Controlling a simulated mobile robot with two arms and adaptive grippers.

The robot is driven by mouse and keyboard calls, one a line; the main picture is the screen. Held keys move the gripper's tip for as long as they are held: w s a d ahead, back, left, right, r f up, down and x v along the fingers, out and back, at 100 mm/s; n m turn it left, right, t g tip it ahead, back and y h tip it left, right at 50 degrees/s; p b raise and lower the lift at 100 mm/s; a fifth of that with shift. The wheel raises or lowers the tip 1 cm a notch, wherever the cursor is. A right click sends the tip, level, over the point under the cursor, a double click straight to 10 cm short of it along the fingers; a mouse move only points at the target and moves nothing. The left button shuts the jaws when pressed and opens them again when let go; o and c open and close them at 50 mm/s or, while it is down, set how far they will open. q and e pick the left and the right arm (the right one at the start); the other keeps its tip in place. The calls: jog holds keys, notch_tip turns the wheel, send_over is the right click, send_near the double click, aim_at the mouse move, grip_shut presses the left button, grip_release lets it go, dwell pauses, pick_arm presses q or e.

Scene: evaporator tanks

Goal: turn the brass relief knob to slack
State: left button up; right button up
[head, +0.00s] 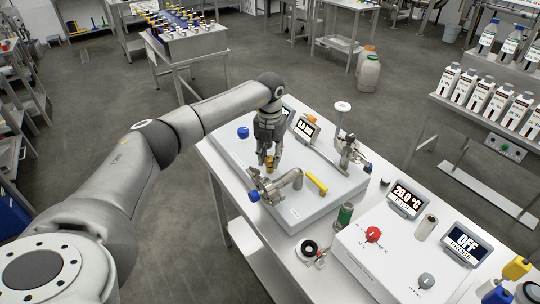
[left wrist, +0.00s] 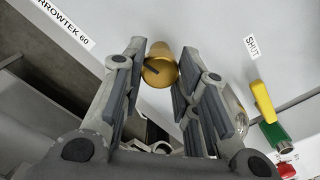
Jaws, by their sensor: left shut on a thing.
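The brass relief knob (head: 269,164) sits on the fittings of the pale tank top (head: 225,148) in the head view. My left gripper (head: 268,153) comes down onto it from above, its fingers closed around the knob. In the left wrist view the round brass knob (left wrist: 160,69), with a dark mark on its face, lies between the fingertips of my left gripper (left wrist: 161,60). The fingers partly hide it in the head view. My right gripper is not in view.
A yellow lever (head: 317,184) and metal pipework (head: 286,183) stand close to the knob. A white control box (head: 385,250) with a red knob (head: 373,234) stands at the front right.

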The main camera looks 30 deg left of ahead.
pick_arm(q)
jog(key=n, duration=0.3)
jog(key=shift+r+n, duration=0.15)
jog(key=shift+n, duration=0.25)
jog(key=n, duration=0.3)
jog(key=shift+w+n+p, duration=0.1)
jog(key=shift+n+p, duration=0.2)
jog(key=shift+p, duration=0.1)
jog(key=n, duration=0.3)
jog(key=shift+n+p, duration=0.3)
jog(key=shift+p, duration=0.05)
jog(key=shift+n+p, duration=0.4)
jog(key=shift+n, duration=1.4)
jog(key=o, duration=1)
